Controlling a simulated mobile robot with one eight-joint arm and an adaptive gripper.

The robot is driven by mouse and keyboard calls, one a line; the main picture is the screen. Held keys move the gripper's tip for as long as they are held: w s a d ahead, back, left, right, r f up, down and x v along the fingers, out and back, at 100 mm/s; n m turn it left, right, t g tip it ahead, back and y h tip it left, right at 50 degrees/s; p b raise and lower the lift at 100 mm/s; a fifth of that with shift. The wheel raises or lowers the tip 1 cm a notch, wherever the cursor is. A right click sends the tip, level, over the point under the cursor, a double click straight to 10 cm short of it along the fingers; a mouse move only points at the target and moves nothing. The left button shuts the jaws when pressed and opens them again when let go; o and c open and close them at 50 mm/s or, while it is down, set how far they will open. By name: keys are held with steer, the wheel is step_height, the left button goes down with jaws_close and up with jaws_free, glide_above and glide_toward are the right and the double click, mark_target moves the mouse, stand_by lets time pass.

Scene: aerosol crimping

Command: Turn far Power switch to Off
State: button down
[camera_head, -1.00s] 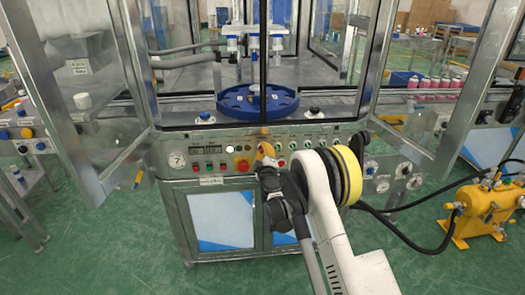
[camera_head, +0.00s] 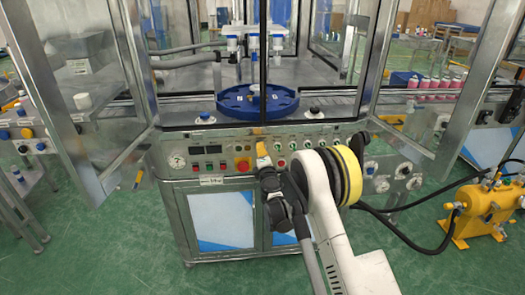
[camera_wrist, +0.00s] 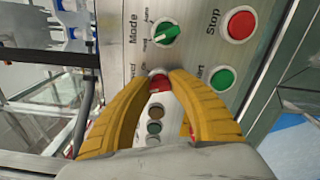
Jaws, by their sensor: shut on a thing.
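My gripper (camera_wrist: 164,78) has curved yellow fingers. In the wrist view their tips are closed around a small red switch knob (camera_wrist: 158,83) on the control panel (camera_wrist: 190,75). Most of the knob is hidden between the fingers, and its pointer and label cannot be read. In the head view my gripper (camera_head: 261,147) touches the front panel of the machine, right of the red emergency button (camera_head: 242,164). My arm hides part of the panel there.
Near the knob are a green Mode selector (camera_wrist: 166,33), a red Stop button (camera_wrist: 241,25) and a green button (camera_wrist: 222,78). Glass doors (camera_head: 85,90) stand open on both sides. A yellow pump unit (camera_head: 485,215) stands at right, with black hoses.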

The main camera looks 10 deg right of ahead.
steer(key=shift+n, duration=1.2)
steer(key=c, duration=1.2)
jaws_free()
steer(key=shift+s, duration=0.1)
steer(key=s, duration=1.1)
steer(key=shift+s+a, duration=0.1)
steer(key=shift+s, duration=0.3)
